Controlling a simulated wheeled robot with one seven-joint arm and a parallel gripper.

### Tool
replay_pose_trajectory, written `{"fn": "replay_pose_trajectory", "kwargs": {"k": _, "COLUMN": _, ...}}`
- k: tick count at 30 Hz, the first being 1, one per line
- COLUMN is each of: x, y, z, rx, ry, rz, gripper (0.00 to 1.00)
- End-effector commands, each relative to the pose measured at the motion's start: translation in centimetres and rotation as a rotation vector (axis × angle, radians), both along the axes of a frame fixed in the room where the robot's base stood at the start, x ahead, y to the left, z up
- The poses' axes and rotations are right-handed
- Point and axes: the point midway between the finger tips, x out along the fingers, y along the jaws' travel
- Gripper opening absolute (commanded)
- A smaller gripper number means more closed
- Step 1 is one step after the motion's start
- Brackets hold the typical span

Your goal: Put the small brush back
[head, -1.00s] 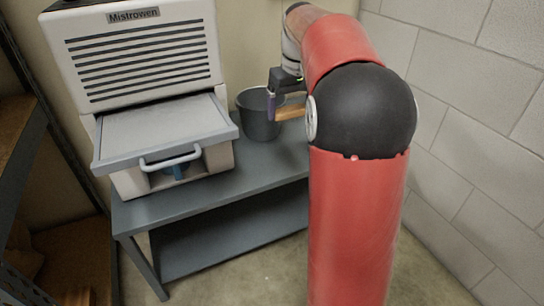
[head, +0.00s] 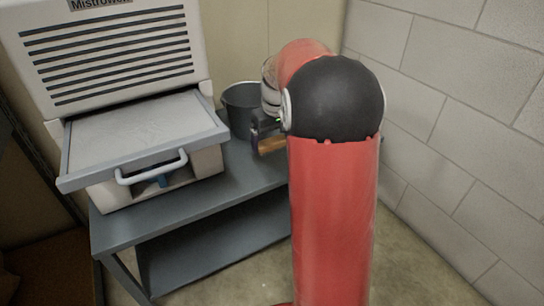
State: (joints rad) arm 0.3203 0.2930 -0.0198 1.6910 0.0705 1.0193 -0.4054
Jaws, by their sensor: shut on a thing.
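My gripper (head: 262,130) is partly hidden behind my own arm and is shut on the small brush (head: 271,146). Only a brown wooden part of the brush shows, lying roughly level; its bristles cannot be made out. The gripper and brush are just right of and in front of a dark grey bucket (head: 237,122), above the right part of the grey table (head: 240,188). I cannot tell how far the brush is above the tabletop, or whether it touches it.
A white slatted machine (head: 108,55) stands on the table at left, with its grey-edged tray (head: 140,135) and handle jutting forward. The table has a lower shelf (head: 210,245). A block wall (head: 450,130) closes off the right side. Bare floor shows at the front right.

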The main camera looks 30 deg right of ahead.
Motion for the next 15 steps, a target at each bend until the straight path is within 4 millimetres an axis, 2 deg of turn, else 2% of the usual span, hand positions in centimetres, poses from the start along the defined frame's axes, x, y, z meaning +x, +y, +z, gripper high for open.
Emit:
{"fn": "replay_pose_trajectory", "kwargs": {"k": 5, "x": 0.0, "y": 0.0, "z": -1.2, "rx": 0.0, "ry": -0.001, "rz": 0.0, "gripper": 0.64}}
{"fn": "replay_pose_trajectory", "kwargs": {"k": 12, "x": 0.0, "y": 0.0, "z": -4.6, "rx": 0.001, "ry": 0.002, "rz": 0.001, "gripper": 0.64}}
{"fn": "replay_pose_trajectory", "kwargs": {"k": 15, "x": 0.0, "y": 0.0, "z": -5.3, "rx": 0.0, "ry": -0.001, "rz": 0.001, "gripper": 0.64}}
